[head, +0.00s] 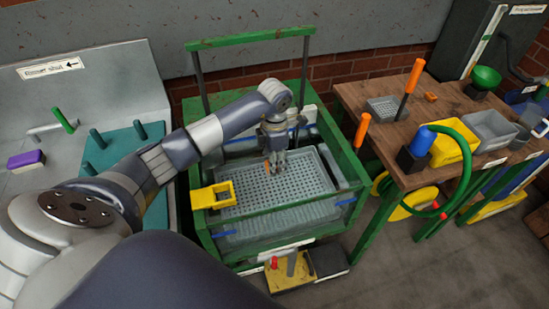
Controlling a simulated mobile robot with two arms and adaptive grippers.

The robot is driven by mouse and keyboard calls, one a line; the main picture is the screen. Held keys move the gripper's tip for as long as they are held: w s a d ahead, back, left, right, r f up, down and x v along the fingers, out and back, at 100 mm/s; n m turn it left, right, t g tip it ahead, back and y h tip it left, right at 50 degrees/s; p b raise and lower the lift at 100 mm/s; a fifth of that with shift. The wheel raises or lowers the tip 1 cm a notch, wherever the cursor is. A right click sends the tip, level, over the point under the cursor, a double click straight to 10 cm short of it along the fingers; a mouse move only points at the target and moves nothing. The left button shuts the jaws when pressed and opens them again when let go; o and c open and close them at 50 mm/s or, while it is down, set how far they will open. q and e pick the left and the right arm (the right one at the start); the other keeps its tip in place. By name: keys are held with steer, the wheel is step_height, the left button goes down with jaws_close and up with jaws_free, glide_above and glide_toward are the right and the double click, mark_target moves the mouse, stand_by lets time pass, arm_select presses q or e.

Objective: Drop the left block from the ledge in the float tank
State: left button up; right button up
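The float tank (207,243) is an open green-framed box in the middle of the head view, with a grey perforated tray (290,192) inside it. My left arm reaches over it from the left, and my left gripper (276,167) points down above the far part of the tray. A small orange-brown patch (267,168) shows at its fingers; it is too small to tell whether it is a held block. A yellow open holder (213,195) sits at the tank's left rim. I cannot make out a ledge with blocks for certain. My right gripper is not in view.
A green overhead bar (250,37) rises behind the tank. At right, a wooden bench (365,95) carries a yellow bin (447,147), grey bins and orange-handled tools. At left, a grey sink unit holds a purple sponge (26,160) and a teal pegged board (125,146).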

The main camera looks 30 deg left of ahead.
arm_select(q)
steer(key=shift+f, duration=0.35)
steer(key=o, duration=1.1)
steer(key=shift+r, duration=0.1)
steer(key=shift+r, duration=0.35)
step_height(320, 180, up, 11)
steer(key=shift+s, duration=0.1)
